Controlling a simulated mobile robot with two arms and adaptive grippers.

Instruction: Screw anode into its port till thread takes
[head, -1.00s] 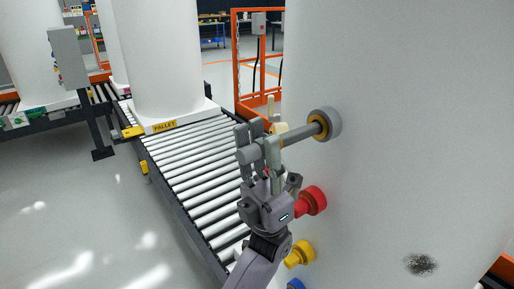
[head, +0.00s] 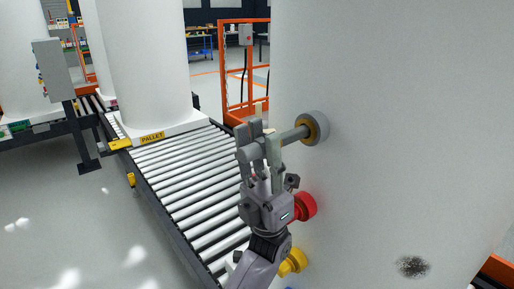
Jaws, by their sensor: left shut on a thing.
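The anode is a grey rod (head: 291,136) with a thicker grey head (head: 247,154). My left gripper (head: 262,148) is shut on its head end. The rod points right, and its far end meets the port, a brass-coloured ring (head: 309,130) inside a grey collar (head: 319,124) on the side of the big white tank (head: 400,110). How deep the rod sits in the ring and whether any thread is engaged cannot be seen. My right gripper is not in view.
Below the port, a red fitting (head: 304,207) and a yellow fitting (head: 292,262) stick out of the tank close to my left wrist. A roller conveyor (head: 185,180) carries another white tank (head: 145,60) behind. An orange frame (head: 226,70) stands beyond.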

